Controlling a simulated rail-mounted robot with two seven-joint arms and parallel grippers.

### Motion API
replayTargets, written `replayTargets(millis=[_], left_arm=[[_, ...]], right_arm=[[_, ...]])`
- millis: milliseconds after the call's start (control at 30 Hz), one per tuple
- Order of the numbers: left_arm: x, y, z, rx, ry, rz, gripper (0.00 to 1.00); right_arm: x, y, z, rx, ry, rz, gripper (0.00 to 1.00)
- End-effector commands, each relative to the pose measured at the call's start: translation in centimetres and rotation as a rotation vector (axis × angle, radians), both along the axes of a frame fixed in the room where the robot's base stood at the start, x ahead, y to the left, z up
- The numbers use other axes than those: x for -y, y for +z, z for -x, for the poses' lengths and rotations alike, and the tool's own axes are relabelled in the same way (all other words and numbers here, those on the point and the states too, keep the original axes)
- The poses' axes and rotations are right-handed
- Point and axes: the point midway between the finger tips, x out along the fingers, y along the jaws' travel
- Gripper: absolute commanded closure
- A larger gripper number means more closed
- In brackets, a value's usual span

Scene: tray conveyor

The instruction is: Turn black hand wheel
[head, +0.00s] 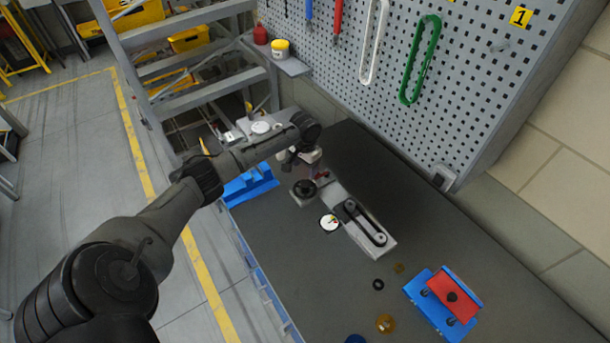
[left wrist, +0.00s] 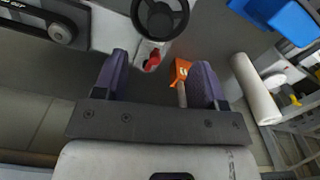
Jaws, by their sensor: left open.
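The black hand wheel (head: 304,189) is on the grey belt unit (head: 370,232) on the dark workbench. In the left wrist view the wheel (left wrist: 160,17) shows at the top centre, beyond my fingertips, with its rim and spokes visible. My left gripper (left wrist: 160,78) is open and empty, its two purple-grey fingers apart. In the head view my left gripper (head: 297,158) is just behind the wheel, on the pegboard side, and partly hidden by my wrist. A gap shows between the fingers and the wheel. My right gripper is in neither view.
A red part (left wrist: 152,62) and an orange block (left wrist: 180,72) lie near the fingers. A gauge (head: 329,222) sits beside the belt unit. A blue-and-red fixture (head: 450,289) stands at the right, and a blue holder (head: 249,186) at the left. The pegboard (head: 440,75) rises behind the bench.

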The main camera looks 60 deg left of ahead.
Motion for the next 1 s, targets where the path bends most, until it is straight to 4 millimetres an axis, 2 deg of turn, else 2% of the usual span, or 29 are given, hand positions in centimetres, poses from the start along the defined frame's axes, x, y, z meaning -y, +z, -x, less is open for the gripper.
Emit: replayTargets(millis=[100, 333, 1000], left_arm=[[0.0, 1.9, 0.0, 0.001, -0.002, -0.002, 0.35], [0.0, 4.1, 0.0, 0.001, 0.0, 0.0, 0.35], [0.0, 4.5, 0.0, 0.0, -0.001, 0.0, 0.35]], right_arm=[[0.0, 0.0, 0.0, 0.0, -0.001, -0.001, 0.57], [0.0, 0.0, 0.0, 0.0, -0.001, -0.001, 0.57], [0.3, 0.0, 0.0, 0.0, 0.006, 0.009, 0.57]])
